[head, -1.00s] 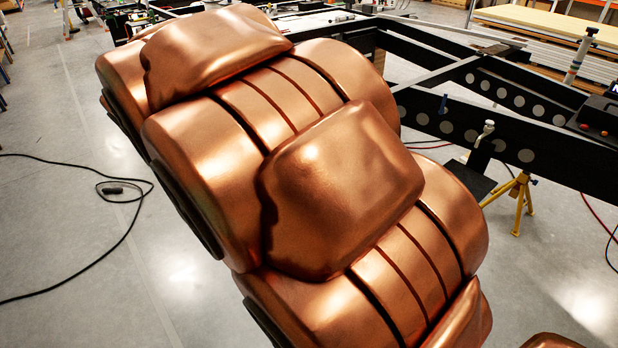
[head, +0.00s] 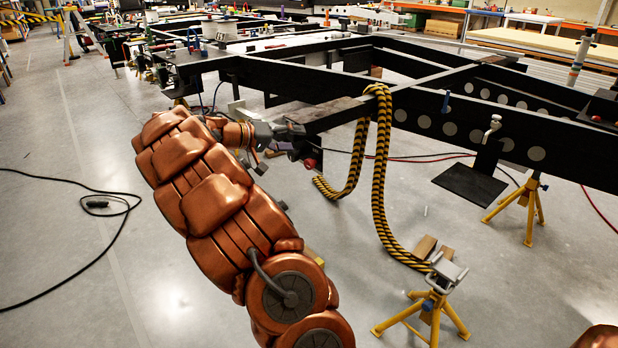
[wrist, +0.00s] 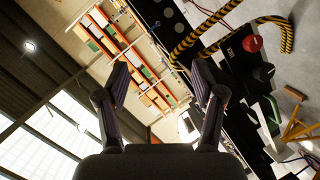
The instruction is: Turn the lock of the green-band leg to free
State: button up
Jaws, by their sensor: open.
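My gripper (head: 292,131) is stretched out to the near corner of the black chassis (head: 330,116). In the wrist view my gripper (wrist: 160,80) has its two fingers spread apart with nothing between them. A red knob (wrist: 252,44) and a black knob (wrist: 263,72) sit on a dark panel to the right of the fingers. The red knob also shows small in the head view (head: 310,163), just below my gripper.
A yellow-and-black striped hose (head: 378,170) hangs over the chassis beam, right of my gripper, and runs to the floor. Yellow stands (head: 432,312) are at front right, with another (head: 518,208) under the beam. A black cable (head: 110,205) lies on the left floor.

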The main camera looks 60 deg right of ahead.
jog(key=w+d+f+h+b, duration=0.2)
jog(key=w+d+f+b, duration=0.35)
jog(key=f, duration=0.25)
jog(key=m+t+h+b, duration=0.1)
jog(key=m+h+b, duration=0.15)
jog(key=b, duration=0.35)
send_near(307, 165)
jog(key=x, duration=0.3)
jog(key=shift+b+x, duration=1)
jog(key=shift+x, duration=3.05)
jog(key=c, duration=1.2)
